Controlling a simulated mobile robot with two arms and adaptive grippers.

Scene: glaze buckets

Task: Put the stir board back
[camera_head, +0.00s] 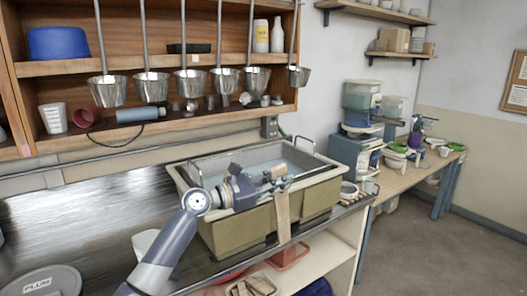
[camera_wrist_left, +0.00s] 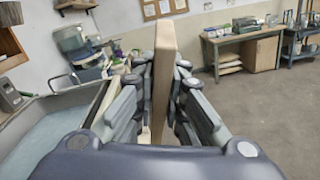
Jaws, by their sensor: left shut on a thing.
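The stir board (camera_head: 283,219) is a flat, pale wooden board hanging upright in front of the near wall of a tub in the head view. My left gripper (camera_head: 279,183) is shut on its upper part, above the tub's front rim. In the left wrist view the board (camera_wrist_left: 163,75) stands between the two fingers of the gripper (camera_wrist_left: 158,100), with its top end rising past them. The tub (camera_head: 238,231) is tan and holds pale blue liquid. My right gripper is in neither view.
Metal ladles (camera_head: 193,84) hang in a row in front of the wooden wall shelf (camera_head: 190,117). A grey bucket lid marked PLUM (camera_head: 42,282) is at lower left. Under the counter, a lower shelf (camera_head: 322,254) holds a red container (camera_head: 289,257). The floor (camera_head: 435,235) at right is clear.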

